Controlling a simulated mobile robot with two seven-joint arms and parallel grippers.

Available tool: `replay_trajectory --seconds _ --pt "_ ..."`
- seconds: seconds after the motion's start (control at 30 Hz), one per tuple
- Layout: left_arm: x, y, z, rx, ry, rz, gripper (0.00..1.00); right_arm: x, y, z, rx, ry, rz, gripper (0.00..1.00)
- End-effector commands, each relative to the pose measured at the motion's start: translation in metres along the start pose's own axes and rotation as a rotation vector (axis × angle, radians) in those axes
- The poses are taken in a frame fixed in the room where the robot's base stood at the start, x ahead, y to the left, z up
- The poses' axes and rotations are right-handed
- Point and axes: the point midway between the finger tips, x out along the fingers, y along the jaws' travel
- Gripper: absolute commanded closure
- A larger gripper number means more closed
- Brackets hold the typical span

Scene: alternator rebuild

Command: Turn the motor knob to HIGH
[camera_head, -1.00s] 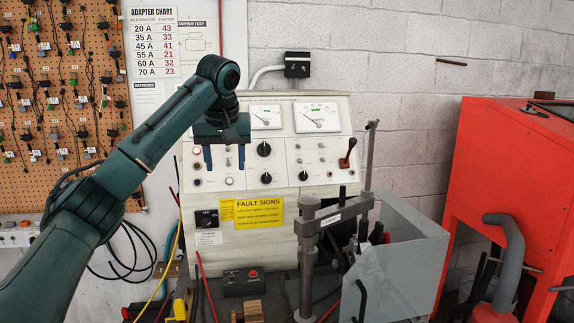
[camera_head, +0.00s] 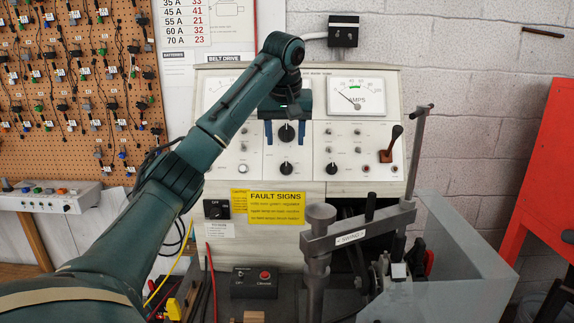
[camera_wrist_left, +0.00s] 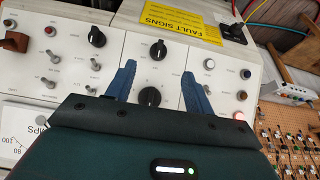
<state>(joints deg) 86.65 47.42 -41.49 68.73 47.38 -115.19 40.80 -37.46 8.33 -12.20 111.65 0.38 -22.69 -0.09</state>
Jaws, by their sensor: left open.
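The test bench panel (camera_head: 345,150) carries several black knobs. Their small labels cannot be read, so I cannot tell which one is the motor knob. My left gripper (camera_head: 288,133) is open, its two blue fingers on either side of the upper-middle black knob (camera_head: 286,133). In the left wrist view that knob (camera_wrist_left: 149,97) shows between the fingers (camera_wrist_left: 159,70), apart from both. Whether the fingertips reach the panel is unclear. A lower knob (camera_head: 285,168) and a lower-right knob (camera_head: 331,168) stand nearby. My right gripper is not in view.
A black OFF/ON switch (camera_head: 216,209) sits beside the yellow FAULT SIGNS label (camera_head: 275,209). A grey clamp post (camera_head: 317,245) and a grey guard box (camera_head: 450,265) stand in front at lower right.

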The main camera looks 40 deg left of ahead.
Motion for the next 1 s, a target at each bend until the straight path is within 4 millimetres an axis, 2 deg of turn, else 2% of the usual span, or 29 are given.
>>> replay_trajectory --seconds 0.03,0.2,0.43,0.6,0.9,1.0 --pt "0.013 0.001 0.002 0.001 -0.006 0.001 0.47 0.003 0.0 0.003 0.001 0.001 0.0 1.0" --pt "0.046 -0.001 0.002 -0.001 -0.005 -0.003 0.47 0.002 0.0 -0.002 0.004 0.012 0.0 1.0" --pt "0.08 -0.001 0.001 0.0 -0.004 -0.003 0.47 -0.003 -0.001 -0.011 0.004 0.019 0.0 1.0" --pt "0.092 -0.001 0.001 0.0 -0.002 -0.002 0.47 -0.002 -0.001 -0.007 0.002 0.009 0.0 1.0" --pt "0.094 -0.001 0.001 -0.001 -0.001 -0.001 0.47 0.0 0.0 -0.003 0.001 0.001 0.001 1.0" --pt "0.094 -0.001 0.001 -0.001 -0.001 -0.001 0.55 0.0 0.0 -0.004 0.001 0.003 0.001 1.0"
